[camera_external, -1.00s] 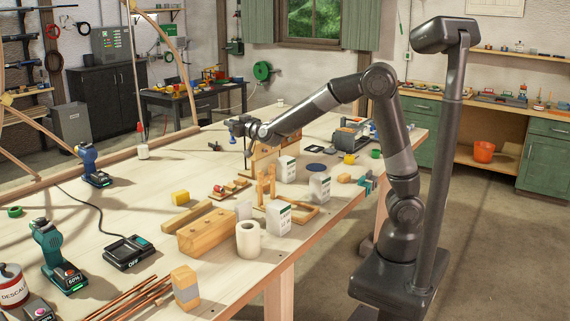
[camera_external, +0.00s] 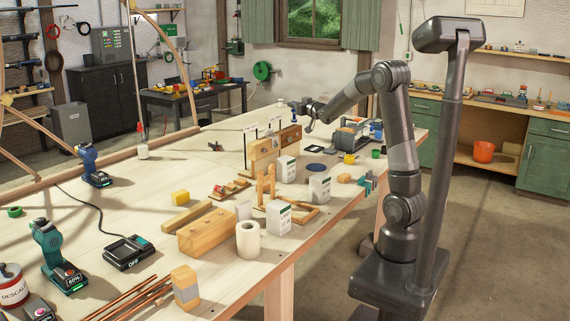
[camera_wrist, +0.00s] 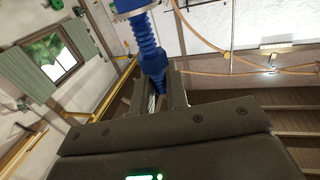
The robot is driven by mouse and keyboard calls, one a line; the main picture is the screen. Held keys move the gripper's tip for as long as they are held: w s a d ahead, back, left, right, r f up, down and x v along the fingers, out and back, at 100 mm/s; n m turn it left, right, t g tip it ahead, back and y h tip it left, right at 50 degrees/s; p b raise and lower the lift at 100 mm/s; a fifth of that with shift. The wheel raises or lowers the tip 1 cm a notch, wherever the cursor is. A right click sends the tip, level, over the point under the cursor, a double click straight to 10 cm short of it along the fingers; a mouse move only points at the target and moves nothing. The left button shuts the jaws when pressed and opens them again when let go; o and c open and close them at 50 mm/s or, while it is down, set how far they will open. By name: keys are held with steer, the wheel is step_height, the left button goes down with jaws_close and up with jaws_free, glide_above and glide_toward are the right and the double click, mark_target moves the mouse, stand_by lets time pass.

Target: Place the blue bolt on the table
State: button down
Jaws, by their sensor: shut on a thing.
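The blue bolt (camera_wrist: 150,48) is gripped between the two fingers of my gripper (camera_wrist: 161,88) in the wrist view. The bolt is clear of the pale wooden table (camera_external: 160,205).
A wooden stand (camera_external: 262,156) with thin black rods and small labels is close to my gripper. White boxes (camera_external: 286,169), a dark blue disc (camera_external: 316,167), and a grey device (camera_external: 352,137) are nearby. The table left of the stand has bare room.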

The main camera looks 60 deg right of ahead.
steer(key=s+d+f+m+h, duration=0.1)
steer(key=s+d+f, duration=0.1)
steer(key=s+d, duration=0.85)
steer(key=s+d+f+h, duration=0.1)
steer(key=s+d+f, duration=0.1)
steer(key=s+d, duration=0.85)
steer(key=s+d+f+m+h, duration=0.1)
steer(key=s+d, duration=0.2)
steer(key=s, duration=0.4)
steer(key=s+d+f+g, duration=0.1)
steer(key=s+d+f, duration=0.1)
steer(key=s+d, duration=0.35)
steer(key=s+d+f+m+h, duration=0.1)
steer(key=s+d, duration=0.1)
steer(key=s, duration=0.6)
steer(key=shift+w+a+f, duration=0.15)
steer(key=shift+w+f, duration=1.85)
steer(key=shift+f, duration=0.65)
steer(key=shift+w+a+f, duration=0.2)
steer(key=shift+w+f, duration=1.8)
steer(key=shift+f, duration=0.7)
steer(key=shift+w+a+f, duration=0.15)
steer(key=shift+w+f, duration=1.85)
steer(key=shift+f, duration=0.65)
steer(key=shift+f, duration=0.1)
steer(key=c, duration=1.4)
jaws_free()
steer(key=shift+f, duration=0.1)
steer(key=shift+c, duration=0.2)
